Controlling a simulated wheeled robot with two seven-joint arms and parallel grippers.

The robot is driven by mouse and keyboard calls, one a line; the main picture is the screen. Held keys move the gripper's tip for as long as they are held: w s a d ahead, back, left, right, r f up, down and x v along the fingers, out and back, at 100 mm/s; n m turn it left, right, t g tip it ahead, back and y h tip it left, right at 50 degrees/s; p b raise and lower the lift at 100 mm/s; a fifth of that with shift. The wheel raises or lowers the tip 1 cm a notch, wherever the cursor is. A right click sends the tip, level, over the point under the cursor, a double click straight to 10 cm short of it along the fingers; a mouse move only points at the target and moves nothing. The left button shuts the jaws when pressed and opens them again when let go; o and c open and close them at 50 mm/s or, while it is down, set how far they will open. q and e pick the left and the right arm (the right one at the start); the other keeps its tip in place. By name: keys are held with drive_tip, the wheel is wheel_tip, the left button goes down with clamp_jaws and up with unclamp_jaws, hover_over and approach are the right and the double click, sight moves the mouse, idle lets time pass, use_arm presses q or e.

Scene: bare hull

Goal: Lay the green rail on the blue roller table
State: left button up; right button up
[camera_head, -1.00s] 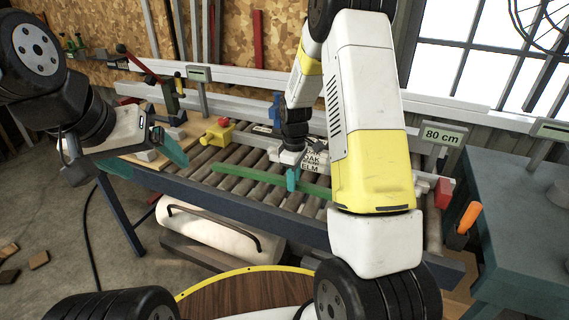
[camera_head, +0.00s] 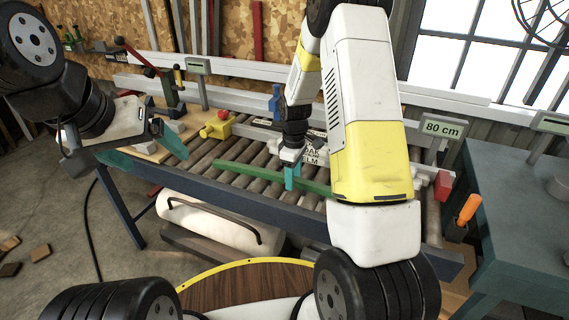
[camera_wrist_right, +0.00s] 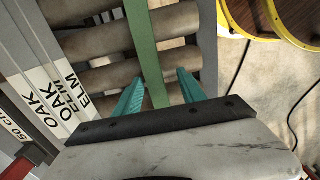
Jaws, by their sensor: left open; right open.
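The green rail (camera_head: 245,172) lies across the rollers of the blue roller table (camera_head: 217,187), running along its length near the front edge; its right end is hidden behind my right arm. My right gripper (camera_head: 292,178) is over the rail. In the right wrist view the green rail (camera_wrist_right: 147,55) passes between the two teal fingers (camera_wrist_right: 160,90), which stand open with a gap on each side. My left gripper (camera_head: 150,150) is open and empty at the table's left end, its teal fingers spread apart.
Labelled grey bars (camera_wrist_right: 50,95) lie beside the rail. A yellow block with a red button (camera_head: 216,128) sits on the table's back side. An orange-handled tool (camera_head: 467,210) is at the right by a grey-green bench (camera_head: 520,190). A round wooden top (camera_head: 240,288) stands in front.

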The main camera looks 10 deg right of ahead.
drive_tip(key=shift+r, duration=4.2)
drive_tip(key=s+r+m+t+y, duration=0.1)
drive_tip(key=s+r+m+t, duration=0.15)
drive_tip(key=s+r, duration=0.45)
drive_tip(key=s+r+m+t, duration=0.1)
drive_tip(key=s+r+m, duration=0.25)
drive_tip(key=r, duration=0.55)
drive_tip(key=s+a+r+m+t, duration=0.1)
drive_tip(key=s+r+m, duration=0.1)
drive_tip(key=s, duration=0.5)
drive_tip(key=s+a+r+m+t+y, duration=0.1)
drive_tip(key=s+r+m, duration=0.1)
drive_tip(key=s, duration=0.4)
drive_tip(key=shift+s+r+m+t, duration=0.3)
drive_tip(key=shift+s+r+t, duration=0.1)
drive_tip(key=shift+r, duration=0.1)
drive_tip(key=shift+a, duration=0.1)
